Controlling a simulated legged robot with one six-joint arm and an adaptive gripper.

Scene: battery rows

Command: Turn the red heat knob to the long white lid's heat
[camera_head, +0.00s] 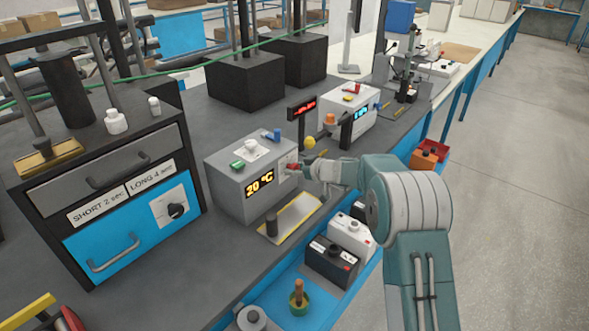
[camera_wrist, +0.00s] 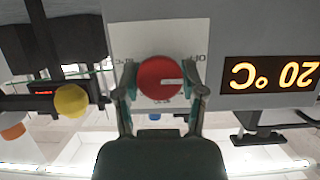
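The red heat knob (camera_wrist: 160,78) sits on a white dial plate (camera_wrist: 160,35) with temperature marks partly hidden. Its white pointer line points right in the upside-down wrist view. In the head view the knob (camera_head: 293,168) is on the grey heater box (camera_head: 228,190), whose orange display (camera_head: 261,182) reads 20 °C. My gripper (camera_wrist: 160,85) has one finger on each side of the knob, with narrow gaps seeming to show; contact is unclear. A white battery case (camera_head: 352,235) stands beside a black one (camera_head: 331,262) below the heater; I cannot tell which lid is the long one.
A drawer cabinet (camera_head: 115,170) at left carries signs SHORT 2 sec and LONG 4 sec and a black knob (camera_head: 176,210). A metal tray (camera_head: 290,215) lies before the heater. Open floor lies right.

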